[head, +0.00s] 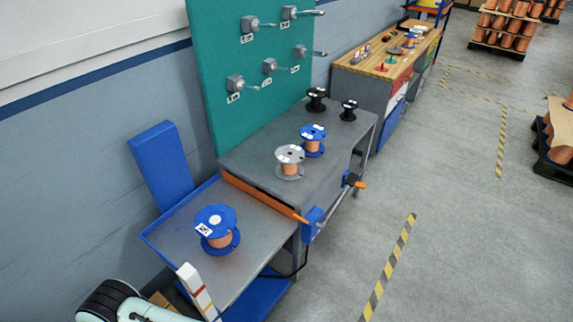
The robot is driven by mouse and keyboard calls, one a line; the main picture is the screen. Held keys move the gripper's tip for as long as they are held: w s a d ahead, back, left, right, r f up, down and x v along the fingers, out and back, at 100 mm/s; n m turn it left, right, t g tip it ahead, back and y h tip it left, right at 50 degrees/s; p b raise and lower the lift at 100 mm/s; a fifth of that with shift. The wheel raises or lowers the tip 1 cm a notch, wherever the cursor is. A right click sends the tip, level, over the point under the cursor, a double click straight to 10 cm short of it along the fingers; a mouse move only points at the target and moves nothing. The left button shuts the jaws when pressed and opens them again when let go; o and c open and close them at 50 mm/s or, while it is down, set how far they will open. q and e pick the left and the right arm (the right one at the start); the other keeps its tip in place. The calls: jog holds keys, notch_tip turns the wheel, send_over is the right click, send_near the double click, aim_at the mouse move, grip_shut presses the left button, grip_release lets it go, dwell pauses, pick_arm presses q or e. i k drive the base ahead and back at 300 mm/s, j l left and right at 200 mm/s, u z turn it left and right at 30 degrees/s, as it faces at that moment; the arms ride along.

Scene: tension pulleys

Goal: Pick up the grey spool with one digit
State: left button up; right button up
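A grey spool (290,174) wound with copper wire stands upright on the dark grey workbench (248,158). A white label lies on its top flange; its digits are too small to read. A smaller blue spool (313,131) with copper wire stands just behind it, to the right. A large blue spool (215,216) with a white label stands on the lower tray in front. Two black spools (316,94) (349,106) stand at the bench's far end. Part of what looks like my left arm shows at the bottom left.
A green panel (225,85) with several labelled pulley tensioners rises behind the bench. An orange-edged rail and a blue bracket (313,224) run along the bench's front. A wooden-topped bench (371,64) stands beyond. The floor (455,215) to the right is open, with striped tape.

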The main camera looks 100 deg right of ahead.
aim_at(290, 163)
jog(key=k+l+z, duration=0.1)
jog(key=k, duration=0.35)
jog(key=k+l+z, duration=0.1)
jog(key=k+l, duration=0.15)
jog(key=k, duration=0.2)
jog(key=k+l, duration=0.15)
jog(key=l, duration=0.15)
jog(key=k+l+z, duration=0.15)
jog(key=l, duration=0.2)
jog(key=k+l, duration=0.1)
jog(key=l, duration=0.2)
